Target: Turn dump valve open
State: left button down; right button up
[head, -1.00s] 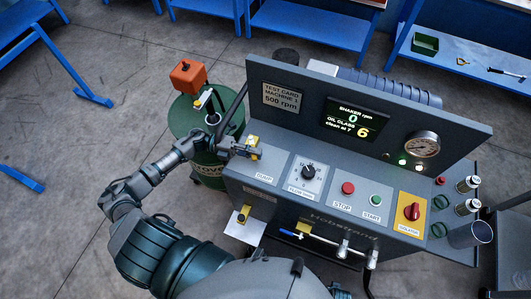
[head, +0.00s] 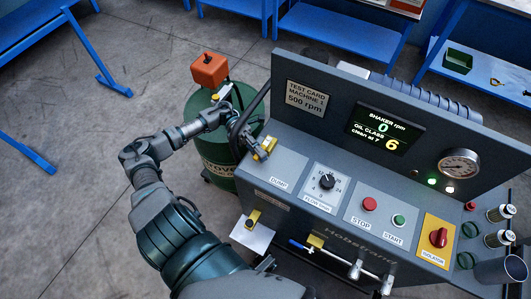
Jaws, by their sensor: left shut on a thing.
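The dump valve's yellow handle (head: 267,147) stands at the left end of the grey machine panel, behind the DUMP label (head: 280,184). My left gripper (head: 260,151) comes in from the upper left and is shut on the yellow handle. The fingers cover part of the handle, and its exact angle is hard to read. My right gripper is not in view.
A green drum (head: 209,160) with an orange box (head: 209,70) above it stands left of the machine, close behind my left forearm. The display (head: 380,130) reads 0 rpm and oil class 6. Knobs and buttons line the panel to the right.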

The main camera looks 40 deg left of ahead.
pick_arm(q)
jog(key=shift+s+f, duration=0.1)
jog(key=shift+f, duration=0.2)
jog(key=c, duration=1.3)
grip_release()
jog(key=shift+c, duration=0.2)
jog(key=shift+o, duration=1.1)
jog(key=shift+a, duration=0.25)
jog(key=shift+r, duration=0.15)
